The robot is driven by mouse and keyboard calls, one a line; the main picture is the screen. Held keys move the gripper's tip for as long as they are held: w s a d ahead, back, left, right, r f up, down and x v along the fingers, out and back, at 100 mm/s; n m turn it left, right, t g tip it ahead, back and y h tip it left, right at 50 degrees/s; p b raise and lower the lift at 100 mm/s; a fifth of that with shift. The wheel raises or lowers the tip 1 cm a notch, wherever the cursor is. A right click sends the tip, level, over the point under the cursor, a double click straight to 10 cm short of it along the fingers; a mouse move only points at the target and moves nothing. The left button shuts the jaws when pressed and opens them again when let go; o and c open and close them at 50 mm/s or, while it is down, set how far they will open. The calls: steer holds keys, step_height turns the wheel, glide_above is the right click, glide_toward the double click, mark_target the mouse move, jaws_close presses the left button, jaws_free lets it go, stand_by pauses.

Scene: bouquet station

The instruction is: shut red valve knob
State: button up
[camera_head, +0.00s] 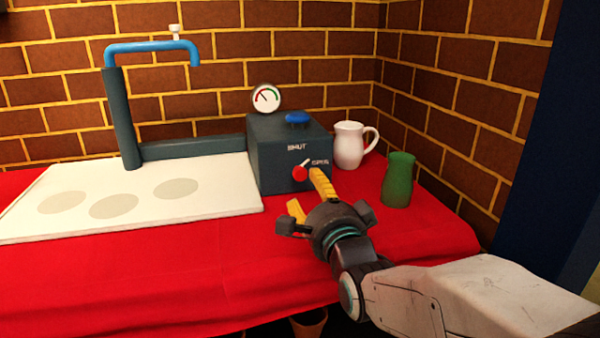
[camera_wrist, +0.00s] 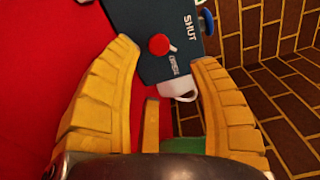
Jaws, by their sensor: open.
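The red valve knob (camera_head: 299,173) is on the front face of a dark box (camera_head: 265,160) labelled SHUT above and OPEN to the right. Its white pointer is angled up and right, toward the OPEN label. In the wrist view, the red knob (camera_wrist: 159,44) lies beyond the fingertips, between the two yellow fingers, with the pointer toward OPEN. My gripper (camera_head: 310,192) is open and empty in front of the box, just below and right of the knob. It also shows in the wrist view (camera_wrist: 165,55). I cannot tell whether a finger touches the box.
A blue button (camera_head: 298,118) and a round gauge (camera_head: 266,97) are on top of the box. A white pitcher (camera_head: 349,146) and a green vase (camera_head: 397,180) stand to the right. A white board (camera_head: 225,195) with grey discs lies left, under a blue spout (camera_head: 150,46).

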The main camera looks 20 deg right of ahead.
mark_target(301, 174)
steer(key=m, duration=0.2)
steer(key=w+m, duration=0.1)
steer(key=m, duration=0.2)
steer(key=shift+w+m, duration=0.3)
steer(key=m, duration=0.2)
steer(key=w+m, duration=0.1)
steer(key=shift+m, duration=0.4)
steer(key=shift+w+b, duration=0.4)
steer(key=shift+w, duration=3.25)
steer(key=shift+o, duration=0.2)
jaws_close()
